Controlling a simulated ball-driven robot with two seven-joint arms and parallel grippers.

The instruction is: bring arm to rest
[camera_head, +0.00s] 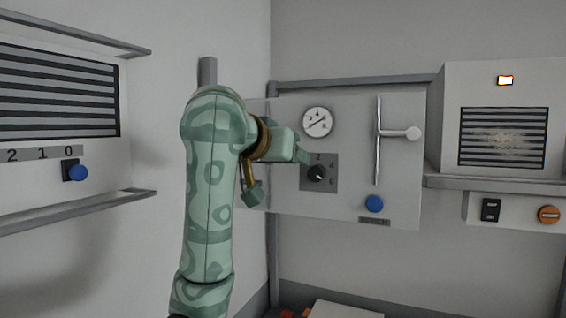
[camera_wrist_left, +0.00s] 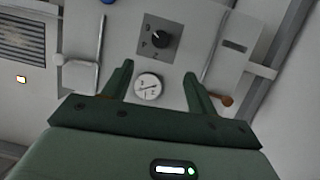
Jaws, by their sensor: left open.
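My left arm (camera_head: 208,195), green with a camouflage pattern, rises in the middle of the head view. My left gripper (camera_head: 279,176) is in front of the grey wall panel (camera_head: 350,205), left of the black rotary knob (camera_head: 316,173). In the left wrist view the gripper (camera_wrist_left: 158,74) has its two fingers spread apart, with nothing between them. The round white gauge (camera_wrist_left: 148,87) shows beyond the gap, and the knob (camera_wrist_left: 160,40) above it. I cannot tell how far the fingertips are from the panel. My right gripper is in neither view.
The panel also has a vertical rail with a handle (camera_head: 400,133) and a blue button (camera_head: 374,203). A slatted unit (camera_head: 60,90) with a blue knob (camera_head: 78,172) is on the left wall. A box with a lit lamp (camera_head: 505,80) stands at right, above an orange knob (camera_head: 549,214).

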